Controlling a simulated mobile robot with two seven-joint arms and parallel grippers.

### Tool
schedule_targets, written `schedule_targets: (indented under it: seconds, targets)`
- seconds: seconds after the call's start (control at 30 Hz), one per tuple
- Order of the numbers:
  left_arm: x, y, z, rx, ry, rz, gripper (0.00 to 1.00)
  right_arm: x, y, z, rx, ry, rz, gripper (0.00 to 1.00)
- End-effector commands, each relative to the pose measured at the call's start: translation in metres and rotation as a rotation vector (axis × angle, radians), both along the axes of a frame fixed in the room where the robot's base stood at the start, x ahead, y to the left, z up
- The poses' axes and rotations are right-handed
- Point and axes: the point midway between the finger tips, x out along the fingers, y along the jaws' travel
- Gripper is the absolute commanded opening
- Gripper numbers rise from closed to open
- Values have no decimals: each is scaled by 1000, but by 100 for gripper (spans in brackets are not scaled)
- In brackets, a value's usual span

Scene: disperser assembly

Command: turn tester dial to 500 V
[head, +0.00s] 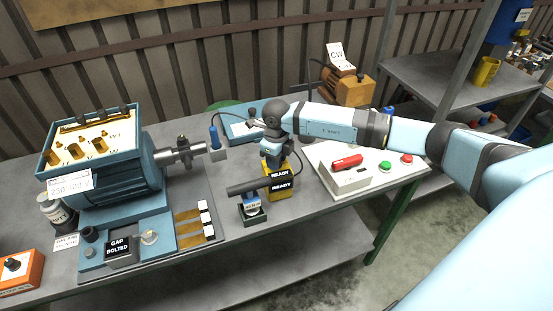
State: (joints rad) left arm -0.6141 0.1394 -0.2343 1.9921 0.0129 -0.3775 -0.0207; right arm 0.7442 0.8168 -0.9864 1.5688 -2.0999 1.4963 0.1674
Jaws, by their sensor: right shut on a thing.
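The tester is a small yellow box (268,191) with black READY labels (281,181), near the middle of the bench in the head view. My right gripper (273,164) comes down onto the top of it from above. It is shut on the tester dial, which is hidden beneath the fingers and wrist. The dial's pointer and scale cannot be read. My left gripper is not in view.
A blue motor (110,185) fills the left. A white box with a red handle (347,178) and push-buttons (385,166) lie right.

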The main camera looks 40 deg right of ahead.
Motion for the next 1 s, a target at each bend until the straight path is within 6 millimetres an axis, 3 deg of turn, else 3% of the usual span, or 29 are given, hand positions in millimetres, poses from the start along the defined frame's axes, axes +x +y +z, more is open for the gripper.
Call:
schedule_targets:
  seconds: [0.1, 0.13, 0.2, 0.23, 0.63, 0.77, 1.0]
  targets:
    - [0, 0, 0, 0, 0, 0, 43, 0, 0, 1, 0, -1, 0, 10]
    - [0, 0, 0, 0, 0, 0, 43, 0, 0, 1, 0, -1, 0, 41]
    - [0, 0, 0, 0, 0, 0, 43, 0, 0, 1, 0, -1, 0, 57]
    - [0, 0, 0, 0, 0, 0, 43, 0, 0, 1, 0, -1, 0, 60]
    - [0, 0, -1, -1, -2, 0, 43, 1, 0, 10, 1, -3, 1, 60]
    - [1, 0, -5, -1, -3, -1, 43, 1, 0, 32, -1, -5, 2, 60]
    - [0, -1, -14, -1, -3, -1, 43, 1, 0, 88, -1, -6, 2, 60]
